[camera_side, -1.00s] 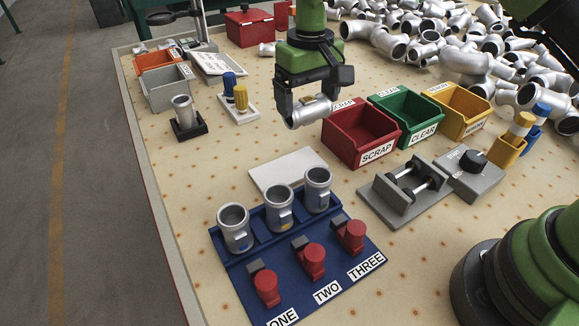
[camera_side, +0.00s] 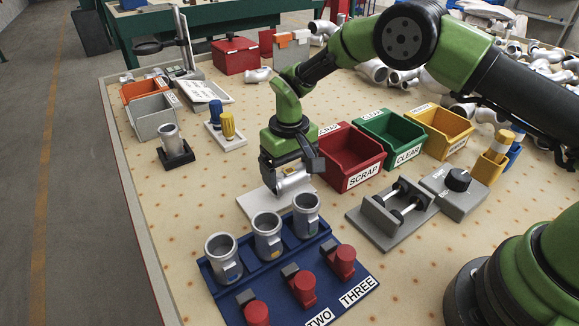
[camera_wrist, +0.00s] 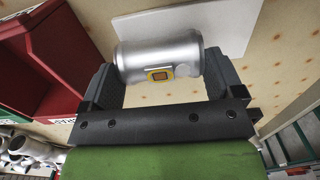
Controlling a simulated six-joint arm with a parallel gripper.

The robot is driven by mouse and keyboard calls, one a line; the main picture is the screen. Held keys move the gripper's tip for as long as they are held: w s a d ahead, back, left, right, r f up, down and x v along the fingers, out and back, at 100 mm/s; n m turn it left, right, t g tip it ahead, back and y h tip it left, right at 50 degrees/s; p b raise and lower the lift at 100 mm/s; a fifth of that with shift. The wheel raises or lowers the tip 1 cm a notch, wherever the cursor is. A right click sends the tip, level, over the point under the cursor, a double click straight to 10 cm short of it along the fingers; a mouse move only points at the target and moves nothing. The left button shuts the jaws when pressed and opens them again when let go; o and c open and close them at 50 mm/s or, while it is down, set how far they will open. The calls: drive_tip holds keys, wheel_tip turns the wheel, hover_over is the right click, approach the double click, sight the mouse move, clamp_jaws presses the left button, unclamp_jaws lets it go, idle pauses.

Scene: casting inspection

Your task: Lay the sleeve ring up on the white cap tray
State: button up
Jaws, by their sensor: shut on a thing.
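My gripper (camera_side: 289,184) is shut on a silver sleeve ring (camera_side: 293,181), a short metal tube with a rim at each end. In the wrist view the sleeve ring (camera_wrist: 160,57) lies crosswise between the two dark fingers, with a yellow-orange label facing the camera. A flat, empty white tray (camera_side: 256,204) lies on the table under and behind the gripper; in the wrist view it (camera_wrist: 235,22) shows beyond the sleeve ring. The sleeve ring is on its side over the tray; I cannot tell whether they touch. The gripper hides part of the tray.
A blue rack (camera_side: 337,288) with three upright silver cups and red clamps stands just in front. The red scrap bin (camera_side: 352,160) is close on the right, then green and yellow bins. A smaller white stand (camera_side: 226,140) holds blue and yellow pieces.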

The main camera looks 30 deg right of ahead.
drive_tip(key=shift+f, duration=0.2)
drive_tip(key=o, duration=0.9)
wheel_tip(320, 180, up, 12)
wheel_tip(320, 180, up, 9)
drive_tip(key=t, duration=0.1)
hover_over(289, 170)
drive_tip(key=s+d, duration=0.2)
drive_tip(key=s, duration=0.1)
drive_tip(key=s+d+r+m+t+y, duration=0.1)
drive_tip(key=s+d+r+t, duration=0.1)
drive_tip(key=s+r, duration=0.35)
drive_tip(key=s+d+r+m+t+y, duration=0.1)
drive_tip(key=s+d+r+m+t, duration=0.15)
drive_tip(key=s, duration=0.55)
drive_tip(key=shift+m+t, duration=0.25)
drive_tip(key=shift+t, duration=0.6)
drive_tip(key=shift+s+d+f, duration=0.25)
drive_tip(key=shift+s, duration=1.4)
drive_tip(key=shift+s+d+f, duration=0.2)
drive_tip(key=shift+s+f, duration=0.1)
drive_tip(key=shift+s, duration=1.3)
drive_tip(key=shift+s+d+f, duration=0.25)
drive_tip(key=shift+s, duration=1.4)
